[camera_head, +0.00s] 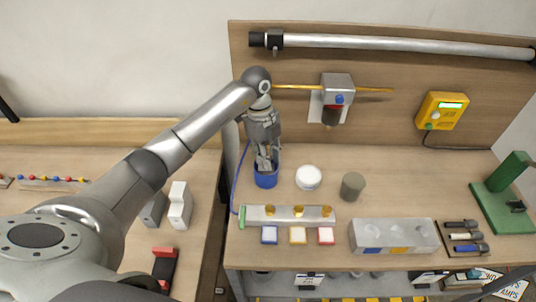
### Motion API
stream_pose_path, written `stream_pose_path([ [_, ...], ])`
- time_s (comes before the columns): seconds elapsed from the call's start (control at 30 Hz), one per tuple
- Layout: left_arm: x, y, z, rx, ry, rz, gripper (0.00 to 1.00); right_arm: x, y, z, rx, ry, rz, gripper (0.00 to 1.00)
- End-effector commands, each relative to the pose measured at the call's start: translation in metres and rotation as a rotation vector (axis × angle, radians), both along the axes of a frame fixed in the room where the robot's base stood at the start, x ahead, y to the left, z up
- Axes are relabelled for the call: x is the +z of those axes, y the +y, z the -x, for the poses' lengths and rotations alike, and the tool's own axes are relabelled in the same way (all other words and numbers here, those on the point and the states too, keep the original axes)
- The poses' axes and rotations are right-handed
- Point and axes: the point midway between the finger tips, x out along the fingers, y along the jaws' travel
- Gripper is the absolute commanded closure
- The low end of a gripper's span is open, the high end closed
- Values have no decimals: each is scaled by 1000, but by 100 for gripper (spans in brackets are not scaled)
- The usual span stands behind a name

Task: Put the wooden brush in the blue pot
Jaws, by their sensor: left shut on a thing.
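The blue pot (266,180) stands on the wooden workbench (400,180), near the bench's left side. My left gripper (264,164) points down with its fingertips at the pot's mouth, partly in front of the rim. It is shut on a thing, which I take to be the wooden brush. The brush itself is hidden by the fingers and the pot wall, so its tilt and depth cannot be told. My right gripper is not in view.
Right of the pot stand a white round lid (308,177) and a grey-green cylinder (352,186). In front lies a metal bar with brass knobs (290,215). A grey block with round hollows (394,236) is front right. A blue cable (238,178) runs left of the pot.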

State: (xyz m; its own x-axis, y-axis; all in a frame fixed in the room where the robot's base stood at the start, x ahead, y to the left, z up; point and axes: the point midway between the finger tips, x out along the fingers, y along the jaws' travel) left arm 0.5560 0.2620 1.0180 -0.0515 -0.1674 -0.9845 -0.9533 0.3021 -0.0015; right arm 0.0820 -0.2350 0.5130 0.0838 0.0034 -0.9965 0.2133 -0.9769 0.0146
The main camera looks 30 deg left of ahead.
Motion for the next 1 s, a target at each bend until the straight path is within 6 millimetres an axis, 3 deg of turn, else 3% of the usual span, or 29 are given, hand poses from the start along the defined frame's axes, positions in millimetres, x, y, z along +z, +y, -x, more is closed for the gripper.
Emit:
stream_pose_path([
  [0.27, 0, 0, 0, 0, -1, 0, 100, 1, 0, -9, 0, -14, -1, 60],
  [0.3, 0, 0, 0, 0, 0, 0, 73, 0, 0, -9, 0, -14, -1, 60],
  [0.47, 0, 0, 0, 0, 0, 0, 53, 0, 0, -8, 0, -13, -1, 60],
  [1.0, 0, 0, 0, 0, 0, 0, 53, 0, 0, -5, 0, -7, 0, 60],
])
